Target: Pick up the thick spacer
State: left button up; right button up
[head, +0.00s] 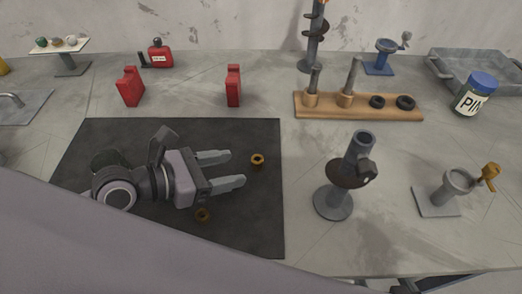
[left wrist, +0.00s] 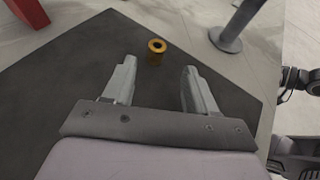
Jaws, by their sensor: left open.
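One brass spacer (head: 257,159) stands on the dark mat (head: 262,225), just beyond the fingertips of my left gripper (head: 237,168). In the left wrist view this spacer (left wrist: 156,50) is a short upright cylinder with a hole in its top. It lies ahead of the gap between the fingers (left wrist: 158,65), apart from both. The left gripper is open and empty above the mat. I cannot tell for sure which spacer is thicker.
A dark post on a round base (head: 333,203) stands right of the mat. Red blocks (head: 131,87) (head: 233,86) stand behind it. A wooden rack (head: 388,111) with posts and black rings is at the back. A grey cup stand (head: 437,201) is at right.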

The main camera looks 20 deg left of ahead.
aim_at(252, 169)
pick_arm(q)
jog(key=shift+w+d+f, duration=0.15)
jog(key=shift+w+d, duration=0.25)
jog(key=shift+d, duration=0.05)
jog(key=shift+w+a+p+x, duration=0.15)
jog(key=shift+p+x, duration=0.1)
jog(key=shift+x, duration=1.05)
jog(key=shift+w+a+p+x, duration=0.1)
jog(key=shift+w+p+x, duration=0.1)
jog(key=shift+x, duration=1.1)
grip_shut()
